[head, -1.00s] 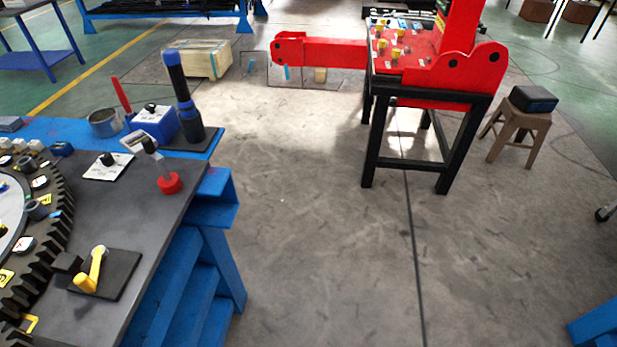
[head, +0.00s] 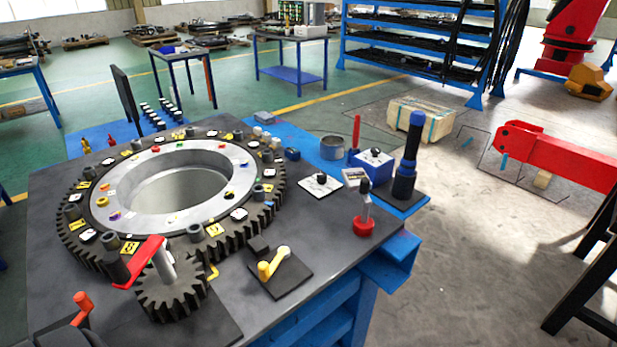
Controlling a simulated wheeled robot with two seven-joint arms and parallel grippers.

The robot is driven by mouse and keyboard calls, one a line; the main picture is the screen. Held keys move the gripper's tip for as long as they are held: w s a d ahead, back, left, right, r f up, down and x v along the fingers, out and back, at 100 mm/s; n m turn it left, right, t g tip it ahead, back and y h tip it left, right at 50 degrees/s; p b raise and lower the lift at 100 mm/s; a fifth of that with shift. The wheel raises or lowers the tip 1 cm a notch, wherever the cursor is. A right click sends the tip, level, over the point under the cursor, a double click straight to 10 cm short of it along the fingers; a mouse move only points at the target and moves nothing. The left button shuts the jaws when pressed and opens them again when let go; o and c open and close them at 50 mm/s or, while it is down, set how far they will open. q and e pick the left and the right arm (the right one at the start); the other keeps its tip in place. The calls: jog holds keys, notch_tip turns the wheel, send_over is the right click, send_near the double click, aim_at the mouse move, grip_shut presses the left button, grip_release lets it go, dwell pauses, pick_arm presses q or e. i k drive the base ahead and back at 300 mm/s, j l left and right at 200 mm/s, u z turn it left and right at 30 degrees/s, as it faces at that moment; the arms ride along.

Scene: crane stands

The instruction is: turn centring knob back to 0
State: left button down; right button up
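A small black knob (head: 321,179) stands on a white plate (head: 320,187) on the dark bench top, right of the large gear ring. A second black knob (head: 375,151) sits on top of a blue box (head: 371,165) farther back. No label is readable, so I cannot tell which is the centring knob or where either points. Neither of my grippers is in view, and nothing is seen touching either knob.
The gear ring (head: 75,232) and a small gear (head: 172,298) with a red crank (head: 139,262) fill the left of the bench. A yellow lever (head: 285,254), a red-based upright handle (head: 364,226) and a tall black-blue cylinder (head: 408,160) stand nearby.

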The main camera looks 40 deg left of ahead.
aim_at(321, 176)
jog(key=j+u, duration=0.15)
jog(key=u, duration=0.95)
jog(key=l+u, duration=0.35)
jog(key=k+l+u, duration=0.1)
jog(key=l+u, duration=0.25)
jog(key=l, duration=0.2)
jog(key=k+l+u, duration=0.1)
jog(key=l+u, duration=0.25)
jog(key=l, duration=0.15)
jog(key=k+l+u, duration=0.15)
jog(key=l+u, duration=0.2)
jog(key=k+l+u, duration=0.2)
jog(key=l+u, duration=0.15)
jog(key=l, duration=0.05)
